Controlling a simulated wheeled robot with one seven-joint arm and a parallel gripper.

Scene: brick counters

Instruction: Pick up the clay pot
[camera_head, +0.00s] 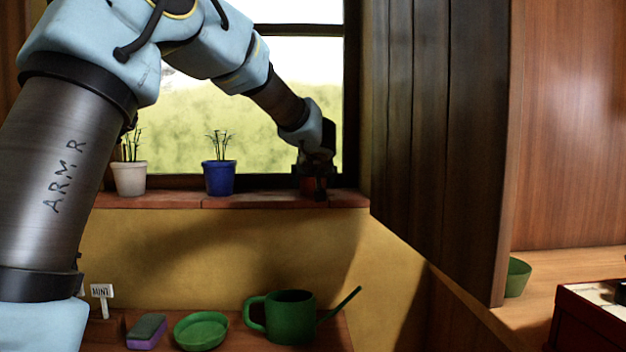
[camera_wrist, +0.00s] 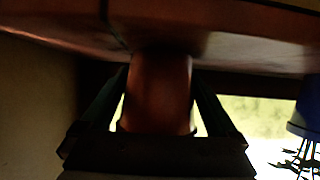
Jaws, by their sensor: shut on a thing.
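The clay pot (camera_head: 310,186) is reddish brown and sits at the right end of the brick window sill (camera_head: 250,201), mostly hidden behind my gripper (camera_head: 317,172). In the wrist view, which shows the scene upside down, the clay pot (camera_wrist: 158,98) is between the two dark fingers of my gripper (camera_wrist: 160,85). The fingers are shut on its sides. The pot's base appears at or very close to the sill; I cannot tell whether there is a gap.
A blue pot (camera_head: 219,178) and a white pot (camera_head: 129,179) with plants stand left on the sill. A dark wooden panel (camera_head: 440,130) rises to the right. Below are a green watering can (camera_head: 290,318), green saucer (camera_head: 201,331), sponge (camera_head: 147,332) and small sign (camera_head: 102,292).

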